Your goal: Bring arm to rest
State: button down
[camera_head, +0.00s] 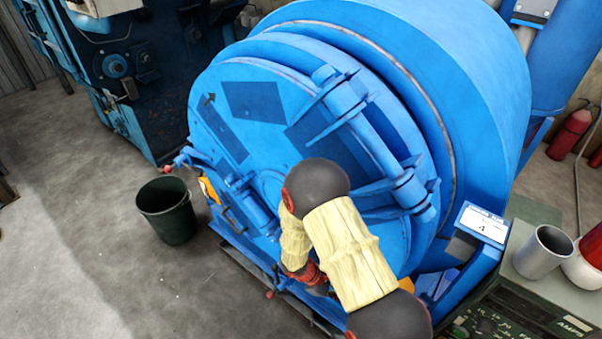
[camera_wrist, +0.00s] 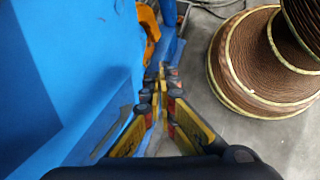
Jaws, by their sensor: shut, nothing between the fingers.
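My gripper (camera_wrist: 160,88) shows in the wrist view with its yellow and black fingers closed together and nothing held between them. It points past the blue side of the drum blaster (camera_wrist: 60,70), with a blue bar and an orange part (camera_wrist: 149,32) just beyond the fingertips. In the head view my arm, with dark joints and cream sleeves, reaches across the front of the large round blue drum blaster door (camera_head: 250,110). The gripper is hidden there behind my arm. Whether the fingers touch the blue bar cannot be told.
A dark green bucket (camera_head: 168,212) stands on the concrete floor to the left. A grey cup (camera_head: 543,252) sits on a green machine (camera_head: 515,312) at the lower right. A brown ribbed spool (camera_wrist: 265,65) stands right of the gripper. The floor at the left is open.

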jog(key=s+d+r+m+t+y, duration=0.1)
jog(key=s+r+m, duration=0.3)
jog(key=r, duration=1.2)
jog(key=s+d+r+m+t+y, duration=0.2)
jog(key=s+r+m, duration=0.3)
jog(key=r, duration=1.1)
jog(key=s+d+r+m+t+y, duration=0.2)
jog(key=s+r, duration=0.5)
jog(key=r, duration=0.9)
jog(key=m+t+y, duration=0.1)
jog(key=m+y, duration=0.1)
jog(key=m, duration=0.1)
jog(key=shift+r, duration=0.2)
